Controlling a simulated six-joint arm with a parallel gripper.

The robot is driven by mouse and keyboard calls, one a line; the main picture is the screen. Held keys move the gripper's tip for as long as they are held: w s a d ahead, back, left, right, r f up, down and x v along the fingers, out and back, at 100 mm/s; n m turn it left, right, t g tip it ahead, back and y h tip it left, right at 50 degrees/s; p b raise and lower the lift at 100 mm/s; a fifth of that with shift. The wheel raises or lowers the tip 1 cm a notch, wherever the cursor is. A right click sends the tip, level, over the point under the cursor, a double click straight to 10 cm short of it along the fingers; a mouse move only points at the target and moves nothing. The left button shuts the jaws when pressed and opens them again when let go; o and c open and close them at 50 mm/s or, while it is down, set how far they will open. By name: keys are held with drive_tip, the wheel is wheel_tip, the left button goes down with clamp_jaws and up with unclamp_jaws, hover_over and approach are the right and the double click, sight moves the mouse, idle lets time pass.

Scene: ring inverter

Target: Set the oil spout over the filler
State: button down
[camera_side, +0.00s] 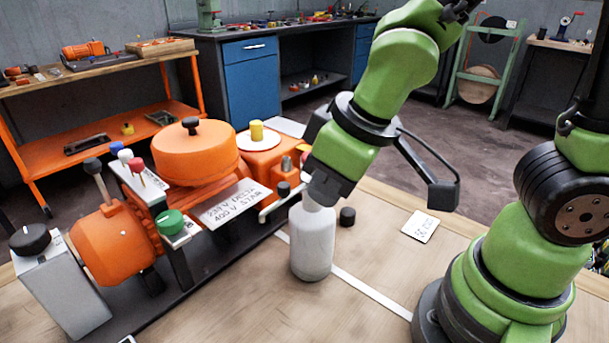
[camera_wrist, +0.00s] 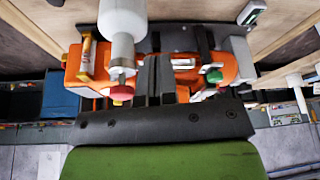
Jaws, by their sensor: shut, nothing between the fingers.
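A white bottle (camera_side: 312,245), which looks like the oil bottle, stands upright on the bench in front of the orange machine. In the side view my gripper (camera_side: 322,190) is at its top and hides its spout; I cannot tell whether they touch. In the wrist view the bottle (camera_wrist: 122,18) tapers to a pale narrow neck, left of my shut, empty fingers (camera_wrist: 158,78). A red piece (camera_wrist: 122,93) shows at the end of that neck; I cannot tell if it belongs to the bottle. The orange machine (camera_side: 195,155) carries several knobs and plugs; I cannot tell which part is the filler.
A yellow plug (camera_side: 257,131) stands on a pale disc at the machine's right end. A small black cylinder (camera_side: 347,216) sits right of the bottle. A white card (camera_side: 420,227) lies on the bench further right, with bare wood around it. A grey box with a black knob (camera_side: 30,238) stands at left.

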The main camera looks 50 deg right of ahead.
sight(284, 185)
drive_tip(key=shift+w+a, duration=0.15)
drive_tip(key=shift+w, duration=0.6)
drive_tip(key=shift+w+a, duration=0.15)
drive_tip(key=shift+w, duration=0.6)
drive_tip(key=shift+w+a+m+h, duration=0.25)
drive_tip(key=shift+w+m+h, duration=0.2)
drive_tip(key=shift+m, duration=0.55)
drive_tip(key=shift+w+a+m+h, duration=0.15)
drive_tip(key=shift+w+m+h, duration=0.35)
drive_tip(key=shift+m, duration=0.6)
drive_tip(key=w+d+m+g+h, duration=0.3)
drive_tip(key=w+m, duration=0.3)
drive_tip(key=m, duration=1)
drive_tip(key=shift+w+d+g, duration=0.4)
drive_tip(key=shift+d+g, duration=0.1)
drive_tip(key=shift+d, duration=0.1)
drive_tip(key=shift+h, duration=0.25)
drive_tip(key=shift+s+d, duration=0.4)
drive_tip(key=shift+s, duration=0.35)
